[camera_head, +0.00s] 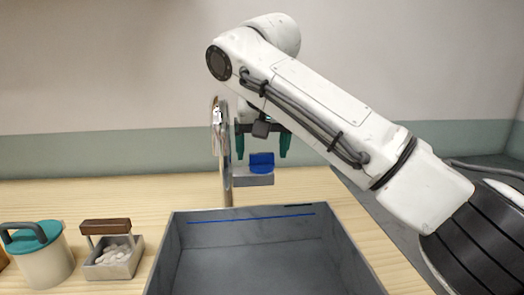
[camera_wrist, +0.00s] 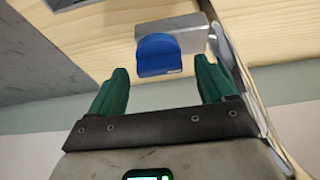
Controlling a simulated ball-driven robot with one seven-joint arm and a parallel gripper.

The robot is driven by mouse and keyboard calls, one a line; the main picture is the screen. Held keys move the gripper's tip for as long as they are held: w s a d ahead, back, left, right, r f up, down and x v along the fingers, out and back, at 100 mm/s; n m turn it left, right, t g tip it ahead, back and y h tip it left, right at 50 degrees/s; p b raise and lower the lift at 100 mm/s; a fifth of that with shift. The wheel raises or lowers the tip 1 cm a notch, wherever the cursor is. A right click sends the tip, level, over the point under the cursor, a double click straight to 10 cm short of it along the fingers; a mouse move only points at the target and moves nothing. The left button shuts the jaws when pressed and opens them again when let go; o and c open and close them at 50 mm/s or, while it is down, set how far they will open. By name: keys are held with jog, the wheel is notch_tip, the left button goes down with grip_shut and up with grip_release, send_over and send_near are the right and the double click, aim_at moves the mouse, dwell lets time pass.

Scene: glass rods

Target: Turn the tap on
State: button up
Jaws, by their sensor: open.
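The tap is a shiny metal post (camera_head: 226,180) with a curved chrome upper part (camera_head: 217,125), standing behind the basin (camera_head: 335,232). A blue handle (camera_head: 262,163) sits on a grey metal block (camera_head: 254,180) beside the post. My gripper (camera_head: 262,150) points down above the handle, its two green fingers open and apart. In the wrist view the blue handle (camera_wrist: 158,55) lies ahead of the gap between the fingertips (camera_wrist: 161,68), with nothing held. The grey block (camera_wrist: 185,36) shows behind the handle. I cannot tell whether a fingertip touches the handle.
The chrome part stands close to the left of my gripper. A cream pot with a teal lid (camera_head: 42,255) and a grey box of pale stones with a brown handle (camera_head: 112,250) stand left of the basin on the wooden counter (camera_head: 140,192). A wall (camera_head: 110,80) rises behind.

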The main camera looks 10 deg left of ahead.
jog(key=shift+w+f, duration=0.15)
jog(key=shift+f, duration=0.15)
jog(key=shift+c, duration=0.3)
jog(key=c, duration=1)
